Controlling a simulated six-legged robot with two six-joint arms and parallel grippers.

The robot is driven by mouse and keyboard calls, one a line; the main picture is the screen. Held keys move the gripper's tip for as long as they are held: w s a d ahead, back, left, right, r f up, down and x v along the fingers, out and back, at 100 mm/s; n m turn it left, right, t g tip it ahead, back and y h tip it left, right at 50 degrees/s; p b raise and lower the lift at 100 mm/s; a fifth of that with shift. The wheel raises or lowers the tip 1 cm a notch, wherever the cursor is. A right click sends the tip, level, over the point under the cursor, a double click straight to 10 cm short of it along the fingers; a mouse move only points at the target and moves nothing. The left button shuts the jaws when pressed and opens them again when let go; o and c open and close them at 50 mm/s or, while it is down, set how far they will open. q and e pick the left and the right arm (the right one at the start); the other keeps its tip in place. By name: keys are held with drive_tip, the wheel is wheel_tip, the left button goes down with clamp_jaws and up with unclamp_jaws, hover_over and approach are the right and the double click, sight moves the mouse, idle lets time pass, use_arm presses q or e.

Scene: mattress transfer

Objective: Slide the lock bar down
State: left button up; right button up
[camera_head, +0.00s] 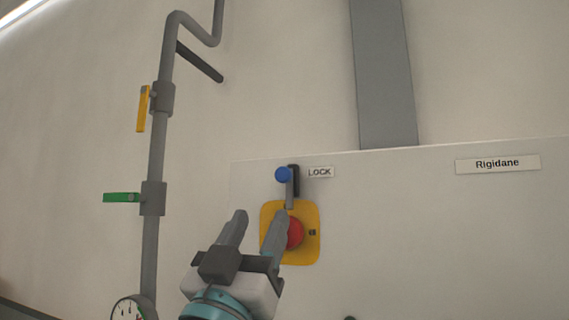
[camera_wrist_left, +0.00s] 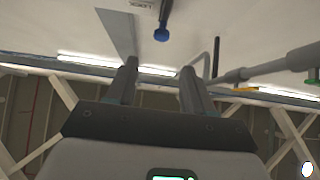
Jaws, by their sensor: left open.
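The lock bar (camera_head: 290,188) is a grey bar with a blue knob (camera_head: 283,174) at its upper end, beside the LOCK label (camera_head: 320,172) on the white panel. It hangs down over a yellow plate with a red button (camera_head: 295,233). The blue knob (camera_wrist_left: 161,34) also shows near the top of the left wrist view, beyond the fingertips. My left gripper (camera_head: 262,216) is open and empty, just below and left of the knob in the head view. Its right finger covers part of the red button and yellow plate. My right gripper is in neither view.
A grey pipe (camera_head: 156,150) runs up the wall at left, with a yellow handle (camera_head: 143,108), a green handle (camera_head: 122,197) and a gauge (camera_head: 128,309) at the bottom. A Rigidane sign (camera_head: 497,163) is on the panel at right. The panel's right side is mostly bare.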

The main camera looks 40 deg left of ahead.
use_arm(q)
drive_tip(key=p, duration=0.2)
approach(282, 177)
drive_tip(key=d+x, duration=0.1)
drive_tip(key=x, duration=0.2)
drive_tip(key=shift+h, duration=0.3)
drive_tip(key=p+x, duration=0.1)
drive_tip(key=x, duration=0.1)
drive_tip(key=p+x, duration=0.1)
drive_tip(key=x, duration=0.2)
drive_tip(key=a+p+x, duration=0.1)
drive_tip(key=p+x, duration=0.1)
drive_tip(key=shift+r, duration=0.25)
drive_tip(key=shift+w+a, duration=0.2)
drive_tip(key=shift+w, duration=0.25)
drive_tip(key=shift+s+d+r, duration=0.15)
drive_tip(key=shift+s+r, duration=0.05)
drive_tip(key=shift+s, duration=0.2)
drive_tip(key=shift+w, duration=0.1)
clamp_jaws()
drive_tip(key=shift+f, duration=0.15)
